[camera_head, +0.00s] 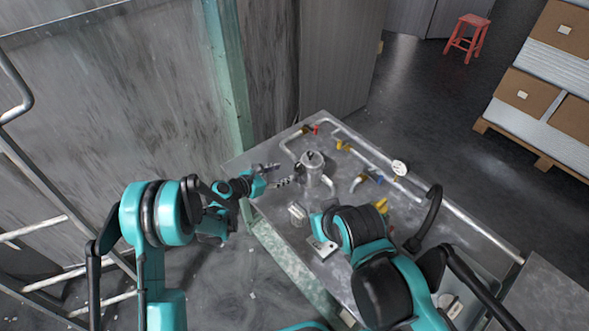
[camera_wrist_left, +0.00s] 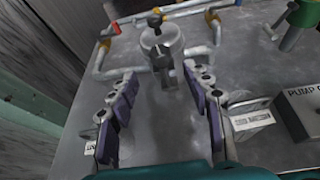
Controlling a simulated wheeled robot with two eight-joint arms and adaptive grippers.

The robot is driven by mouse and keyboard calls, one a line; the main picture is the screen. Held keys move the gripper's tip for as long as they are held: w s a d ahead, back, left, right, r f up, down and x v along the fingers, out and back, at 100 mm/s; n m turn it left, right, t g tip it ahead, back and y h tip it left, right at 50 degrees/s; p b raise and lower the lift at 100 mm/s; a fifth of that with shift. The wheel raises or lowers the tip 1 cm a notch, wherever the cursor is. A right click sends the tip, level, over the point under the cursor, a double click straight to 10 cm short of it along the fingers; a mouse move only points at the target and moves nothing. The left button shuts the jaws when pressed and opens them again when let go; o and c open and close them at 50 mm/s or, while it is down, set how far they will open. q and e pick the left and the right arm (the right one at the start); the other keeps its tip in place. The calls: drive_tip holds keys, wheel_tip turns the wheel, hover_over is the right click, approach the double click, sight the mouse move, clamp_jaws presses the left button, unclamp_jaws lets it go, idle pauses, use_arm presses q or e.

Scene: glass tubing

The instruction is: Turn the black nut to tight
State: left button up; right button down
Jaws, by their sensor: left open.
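A steel cylinder (camera_head: 312,172) stands on the metal worktable, with black fittings on it. In the left wrist view the cylinder (camera_wrist_left: 162,38) has a small black knob-like piece (camera_wrist_left: 155,20) on top and a dark nut-like piece (camera_wrist_left: 162,58) on its near side. I cannot tell for sure which is the black nut. My left gripper (camera_head: 278,176) is open and empty, just left of the cylinder. In the left wrist view its purple-padded fingers (camera_wrist_left: 163,85) spread either side of a gap, with the near dark piece beyond, apart from them. My right arm's gripper is hidden behind its own links.
The left wrist view shows a labelled bracket (camera_wrist_left: 248,115) and a pump box (camera_wrist_left: 302,108) on the right.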

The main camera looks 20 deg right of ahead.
sight(295, 168)
use_arm(q)
drive_tip(key=b+x, duration=0.2)
drive_tip(key=x, duration=0.4)
drive_tip(key=shift+d+f, duration=0.1)
drive_tip(key=shift+f, duration=0.15)
drive_tip(key=shift+w+d+f, duration=0.15)
drive_tip(key=shift+w+d, duration=0.15)
drive_tip(key=shift+d, duration=0.25)
clamp_jaws()
